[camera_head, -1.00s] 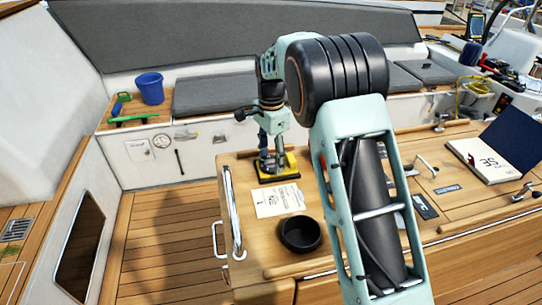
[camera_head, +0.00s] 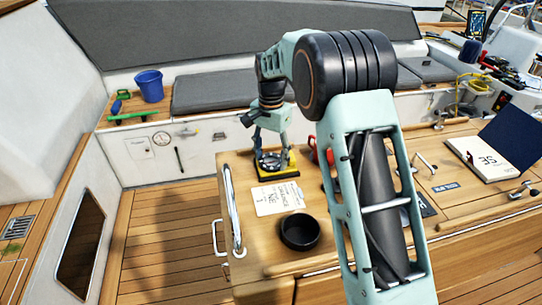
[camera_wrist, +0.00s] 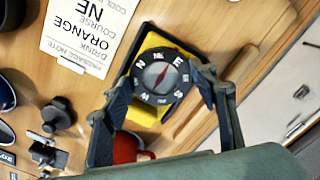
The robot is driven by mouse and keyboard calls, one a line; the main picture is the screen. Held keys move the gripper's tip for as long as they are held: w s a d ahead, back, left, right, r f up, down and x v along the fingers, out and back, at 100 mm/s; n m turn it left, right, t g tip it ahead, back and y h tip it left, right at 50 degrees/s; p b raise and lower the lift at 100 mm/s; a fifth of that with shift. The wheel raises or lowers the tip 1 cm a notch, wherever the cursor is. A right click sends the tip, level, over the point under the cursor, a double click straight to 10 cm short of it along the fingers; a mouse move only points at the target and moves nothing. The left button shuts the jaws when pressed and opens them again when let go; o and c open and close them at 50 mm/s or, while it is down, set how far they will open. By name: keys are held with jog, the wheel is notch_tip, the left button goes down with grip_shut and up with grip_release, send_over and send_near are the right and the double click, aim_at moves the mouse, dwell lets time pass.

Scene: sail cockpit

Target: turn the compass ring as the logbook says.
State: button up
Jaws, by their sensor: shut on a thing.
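The compass has a black ring (camera_wrist: 179,84) lettered N, E, S and W on a yellow base (camera_wrist: 145,113). Its dial carries a reddish needle pointing to the picture's upper right. My gripper (camera_wrist: 161,81) is shut on the ring, one finger at each side. In the head view the compass (camera_head: 278,170) sits on the table's far left, under my gripper (camera_head: 270,142). The open logbook (camera_head: 492,158) at the right has a dark cover and a large marking that looks like "SE".
A black bowl (camera_head: 300,232) stands in front of the note. A red object (camera_wrist: 126,147) is close beside the compass. Metal fittings (camera_head: 425,163) and a dark plate lie to the right on the table (camera_head: 245,262). A steel rail (camera_head: 233,210) runs along its left edge.

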aim_at(271, 161)
jog(key=o, duration=1.2)
jog(key=shift+c, duration=0.2)
jog(key=shift+r, duration=0.15)
notch_tip(271, 161, up, 12)
